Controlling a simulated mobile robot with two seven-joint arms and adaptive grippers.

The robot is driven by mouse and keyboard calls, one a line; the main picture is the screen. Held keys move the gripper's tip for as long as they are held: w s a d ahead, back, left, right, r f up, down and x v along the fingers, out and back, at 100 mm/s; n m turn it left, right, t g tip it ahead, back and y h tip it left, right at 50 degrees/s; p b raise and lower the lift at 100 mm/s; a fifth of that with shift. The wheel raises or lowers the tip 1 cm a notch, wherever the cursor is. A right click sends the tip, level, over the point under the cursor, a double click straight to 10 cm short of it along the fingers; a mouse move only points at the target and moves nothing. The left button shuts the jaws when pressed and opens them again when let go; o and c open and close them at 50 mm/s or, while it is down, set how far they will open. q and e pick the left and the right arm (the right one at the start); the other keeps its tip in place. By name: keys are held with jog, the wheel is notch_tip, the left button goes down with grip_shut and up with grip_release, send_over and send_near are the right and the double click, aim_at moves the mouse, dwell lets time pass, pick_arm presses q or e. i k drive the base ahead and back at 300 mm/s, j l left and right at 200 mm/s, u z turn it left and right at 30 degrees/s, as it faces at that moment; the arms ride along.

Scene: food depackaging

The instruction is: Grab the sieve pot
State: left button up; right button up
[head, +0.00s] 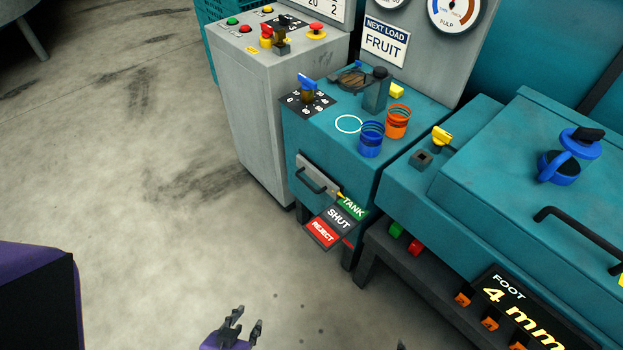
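A blue ringed cup (370,140) and an orange ringed cup (396,121) stand side by side on the teal bench, right of a white ring mark (348,124). Either could be the sieve pot; I cannot tell which. My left gripper (247,322) is low in the view over the floor, its dark fingers apart and empty, well away from the cups. A small dark tip at the bottom edge (401,345) may be my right gripper; its state cannot be seen.
The bench carries a dark post (376,90) and a blue-handled dial (308,88). A drawer handle (318,180) and a TANK/SHUT/REJECT plate (338,219) are on its front. A teal machine (500,150) stands right, a grey control cabinet (262,105) left.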

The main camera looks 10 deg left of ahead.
aim_at(566, 161)
jog(key=z, duration=1.25)
